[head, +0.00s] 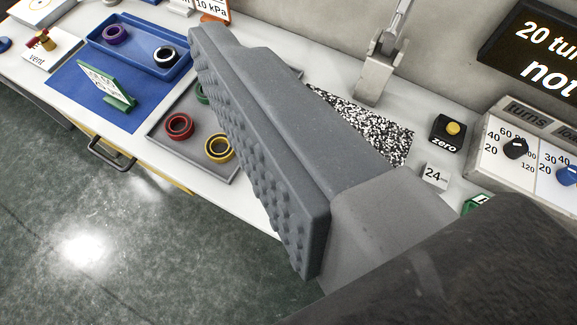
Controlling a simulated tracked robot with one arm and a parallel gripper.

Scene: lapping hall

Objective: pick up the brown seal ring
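I see no brown seal ring in the head view; my gripper hides part of the bench. My gripper (262,120) fills the middle of the view as one large grey finger with a bumpy pad, pointing to the upper left. I cannot make out a second finger, and nothing shows held against the pad. On a grey tray (195,158) beside it lie a red ring (179,127) and a yellow ring (219,148). A green ring (203,94) is partly hidden behind the finger.
A blue tray (128,52) at the upper left holds a purple ring (116,34) and a black ring (165,56). A green-footed sign (108,86) stands on a blue mat (68,92). A speckled plate (370,125), zero button (453,129) and dial panel (535,150) are right.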

